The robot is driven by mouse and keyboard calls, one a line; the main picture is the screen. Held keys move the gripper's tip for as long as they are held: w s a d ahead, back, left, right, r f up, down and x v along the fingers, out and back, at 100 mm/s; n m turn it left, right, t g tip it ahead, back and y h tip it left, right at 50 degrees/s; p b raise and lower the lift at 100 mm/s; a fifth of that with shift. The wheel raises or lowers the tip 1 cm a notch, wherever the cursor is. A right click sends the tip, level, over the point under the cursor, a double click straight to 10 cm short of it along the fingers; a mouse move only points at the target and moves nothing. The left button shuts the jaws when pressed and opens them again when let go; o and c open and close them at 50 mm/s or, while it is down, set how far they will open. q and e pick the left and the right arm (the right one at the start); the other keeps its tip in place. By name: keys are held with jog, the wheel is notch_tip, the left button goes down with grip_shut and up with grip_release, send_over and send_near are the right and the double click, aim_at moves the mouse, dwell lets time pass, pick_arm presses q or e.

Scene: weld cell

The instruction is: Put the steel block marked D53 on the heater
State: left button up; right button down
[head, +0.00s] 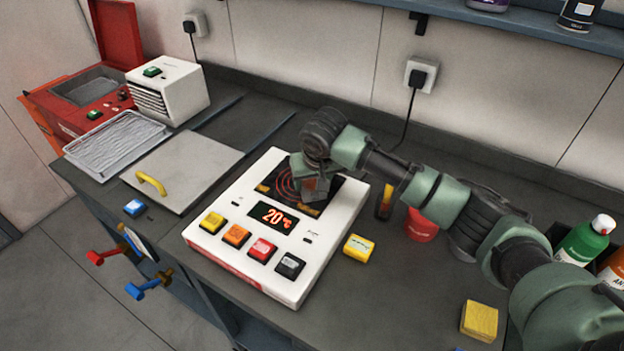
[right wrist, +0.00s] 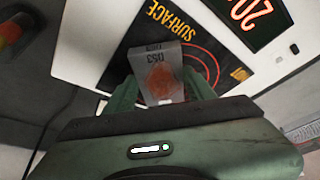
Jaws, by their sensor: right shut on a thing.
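The heater (head: 226,225) is a white box with a black top plate marked with red rings, a display reading 20 °C, and yellow, orange, red and black buttons. My right gripper (head: 313,190) is over the black plate. It is shut on the steel block marked D53 (right wrist: 152,58), a grey block with an orange-red patch, held between the green fingers (right wrist: 160,92) in the right wrist view. The block is over the ringed plate (right wrist: 205,60); I cannot tell whether it touches it. My left gripper is not in view.
A yellow block (head: 358,247) lies right of the heater, and another (head: 479,320) is further right. A red container (head: 421,226) and a green bottle (head: 583,241) stand behind. Left are a grey lid with a yellow handle (head: 190,165), a metal tray (head: 110,150) and a white unit (head: 180,90).

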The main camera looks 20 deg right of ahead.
jog(key=shift+w+r, duration=0.1)
jog(key=c, duration=0.5)
grip_release()
jog(key=b+v, duration=0.1)
jog(key=v, duration=1.1)
jog(key=shift+s+b, duration=0.2)
jog(key=shift+b, duration=0.1)
